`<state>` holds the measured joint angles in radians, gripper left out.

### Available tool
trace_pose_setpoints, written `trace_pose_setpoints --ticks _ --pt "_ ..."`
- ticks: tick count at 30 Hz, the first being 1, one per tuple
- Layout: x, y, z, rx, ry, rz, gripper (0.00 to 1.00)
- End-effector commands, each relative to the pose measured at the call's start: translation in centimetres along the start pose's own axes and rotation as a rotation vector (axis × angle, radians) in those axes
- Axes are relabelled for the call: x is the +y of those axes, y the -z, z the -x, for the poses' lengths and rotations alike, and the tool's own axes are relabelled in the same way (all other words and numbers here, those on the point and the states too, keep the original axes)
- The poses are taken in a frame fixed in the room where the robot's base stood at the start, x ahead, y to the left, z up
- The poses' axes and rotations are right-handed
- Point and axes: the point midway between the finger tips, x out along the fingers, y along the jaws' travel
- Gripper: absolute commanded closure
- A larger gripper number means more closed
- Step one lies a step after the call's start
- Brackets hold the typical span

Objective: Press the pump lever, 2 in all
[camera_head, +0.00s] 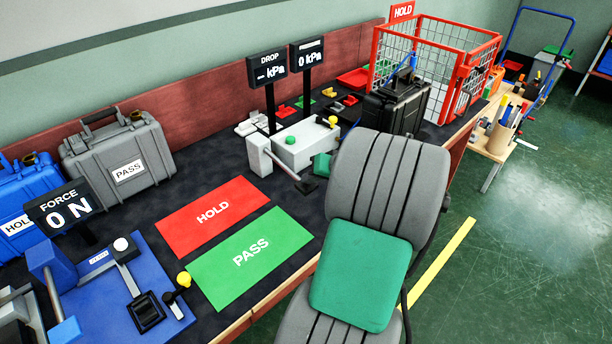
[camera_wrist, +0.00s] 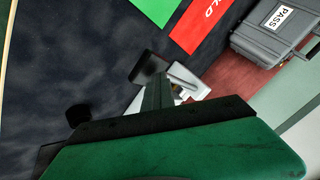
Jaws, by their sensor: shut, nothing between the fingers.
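The pump (camera_head: 308,146) is a pale grey box with a green button and a yellow knob on top, in the middle of the bench in the head view. Its lever (camera_head: 288,170) slopes down towards the front and ends in a black pad (camera_head: 307,186). The pad also shows in the wrist view (camera_wrist: 148,66). My gripper (camera_wrist: 157,88) is shut and empty, its fingertips close to the lever pad; I cannot tell whether they touch. In the head view only a green part of it shows beside the pump. The pressure display (camera_head: 309,54) reads 0 kPa.
The red HOLD mat (camera_head: 212,215) and green PASS mat (camera_head: 250,257) lie left of the pump. A black case (camera_head: 396,104) and red wire cage (camera_head: 474,75) stand right. The drop display (camera_head: 268,67) stands behind the pump. A force rig (camera_head: 110,290) is front left.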

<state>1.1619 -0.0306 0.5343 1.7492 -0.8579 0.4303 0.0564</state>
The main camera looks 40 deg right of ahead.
Motion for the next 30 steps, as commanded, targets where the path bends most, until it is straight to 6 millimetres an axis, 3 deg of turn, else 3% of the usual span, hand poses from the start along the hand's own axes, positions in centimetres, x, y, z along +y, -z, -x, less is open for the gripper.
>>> trace_pose_setpoints --ticks 30 --pt "-2.5 2.5 3.4 -0.001 0.0 0.0 1.0"
